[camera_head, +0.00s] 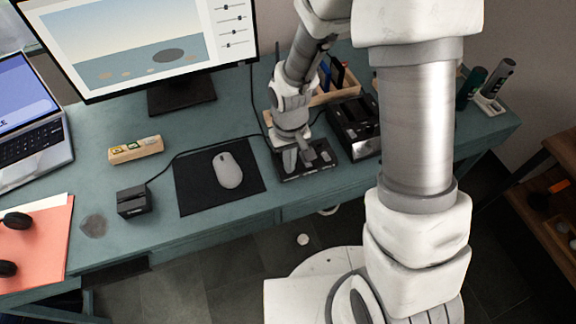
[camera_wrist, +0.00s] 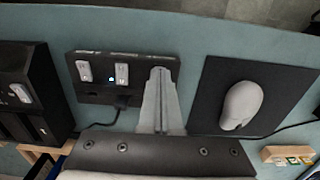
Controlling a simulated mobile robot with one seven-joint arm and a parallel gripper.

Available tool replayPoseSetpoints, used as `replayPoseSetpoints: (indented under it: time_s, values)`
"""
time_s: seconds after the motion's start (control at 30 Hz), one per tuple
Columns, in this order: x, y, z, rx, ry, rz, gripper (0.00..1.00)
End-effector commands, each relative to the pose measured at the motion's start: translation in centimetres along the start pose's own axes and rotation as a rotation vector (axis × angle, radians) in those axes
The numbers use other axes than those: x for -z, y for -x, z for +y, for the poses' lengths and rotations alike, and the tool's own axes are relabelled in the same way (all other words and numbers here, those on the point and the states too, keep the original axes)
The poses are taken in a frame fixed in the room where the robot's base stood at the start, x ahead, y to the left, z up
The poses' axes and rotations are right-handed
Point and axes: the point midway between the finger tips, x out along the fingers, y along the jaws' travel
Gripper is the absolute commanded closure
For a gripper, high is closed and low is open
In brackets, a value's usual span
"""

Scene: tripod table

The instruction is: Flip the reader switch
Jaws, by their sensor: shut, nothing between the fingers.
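A low dark switch panel (camera_head: 316,170) lies on the desk right of the mouse mat, and it also shows in the wrist view (camera_wrist: 90,62). Two pale rocker switches show on it there, a left one (camera_wrist: 104,92) and a middle one (camera_wrist: 122,74). Small labels run along its edge, too small to read, so I cannot tell which switch is the reader's. My gripper (camera_head: 291,164) is shut and empty, with its fingers (camera_wrist: 160,74) over the panel end nearest the mouse. The fingers hide that end and whatever lies under them. I cannot tell whether they touch it.
A black box device (camera_head: 352,124) stands just behind and right of the panel. A mouse (camera_head: 227,170) lies on a black mat (camera_head: 192,190) to the left. A small black box (camera_head: 133,201), a wooden block (camera_head: 136,149) and a monitor (camera_head: 150,45) are further left.

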Motion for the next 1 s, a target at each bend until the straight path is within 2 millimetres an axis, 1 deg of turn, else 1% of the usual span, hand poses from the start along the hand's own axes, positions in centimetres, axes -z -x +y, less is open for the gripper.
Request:
replayPoseSetpoints:
  time_s: [0.2, 0.37, 1.0]
  values:
    - [0.0, -0.4, 0.0, 0.0, 0.0, 0.0, 1.0]
    - [0.0, -0.1, 0.0, 0.0, 0.0, 0.0, 1.0]
    - [0.0, 4.9, 0.0, 0.0, 0.0, 0.001, 1.0]
